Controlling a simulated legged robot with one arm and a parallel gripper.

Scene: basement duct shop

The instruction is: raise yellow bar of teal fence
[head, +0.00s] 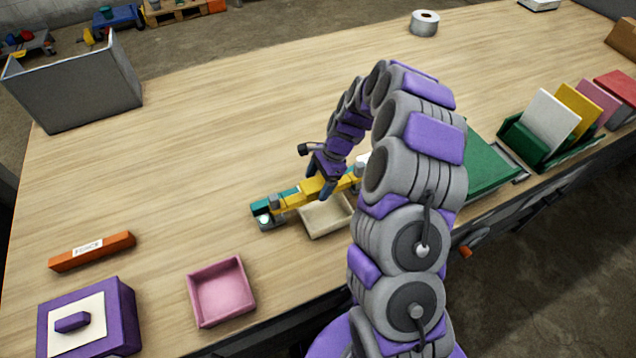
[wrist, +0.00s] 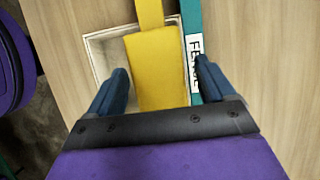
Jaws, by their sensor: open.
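The teal fence (head: 261,208) lies on the workbench near the middle, with the yellow bar (head: 293,199) running along it. In the wrist view the yellow bar (wrist: 157,70) lies between my open fingers, and the teal fence (wrist: 193,25) with a white label reading FENCE is close beside it. My gripper (head: 325,185) is over the bar's wider middle part; in the wrist view my gripper (wrist: 160,85) has one blue finger on each side of the bar. I cannot tell whether the fingers touch it. My arm hides the fence's right end.
A cream tray (head: 328,220) sits beside the fence, partly under the bar. A pink tray (head: 221,292), an orange bar (head: 92,251) and a purple box (head: 118,307) are at front left. A green rack (head: 525,143) holds panels at right.

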